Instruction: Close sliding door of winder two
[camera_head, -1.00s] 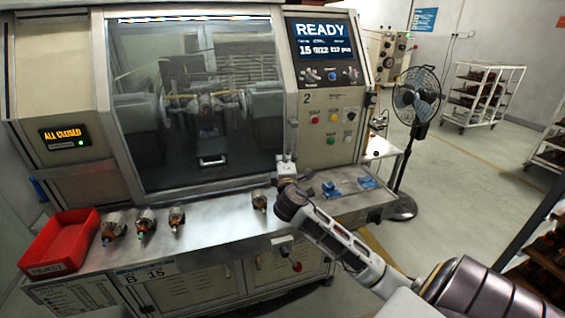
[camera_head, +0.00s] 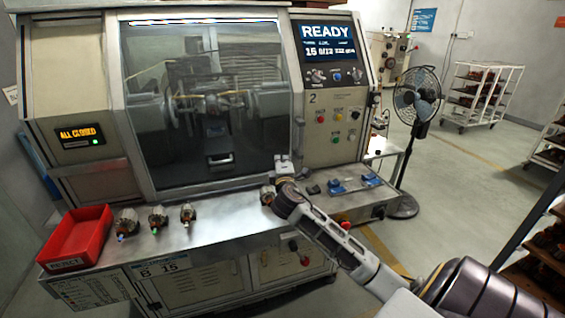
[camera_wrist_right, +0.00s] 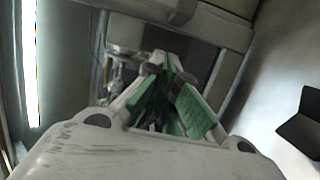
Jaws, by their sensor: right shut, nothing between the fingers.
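Winder two, marked "2", has a large sliding door (camera_head: 215,155) with a dark window, which stands shut across the opening. A vertical handle (camera_head: 298,133) is at the door's right edge. The left-hand panel display (camera_head: 80,135) reads "ALL CLOSED". My right gripper (camera_head: 283,163) is in front of the door's lower right corner, below the handle. In the right wrist view its green-padded fingers (camera_wrist_right: 172,108) are together and empty, with blurred machine parts beyond them. I cannot tell whether it touches the door. My left gripper is not in view.
A red reject bin (camera_head: 78,238) and several armatures (camera_head: 158,217) stand on the metal ledge. Blue fixtures (camera_head: 338,187) are at the ledge's right. A fan (camera_head: 416,95) stands right of the machine. The screen (camera_head: 325,42) reads "READY".

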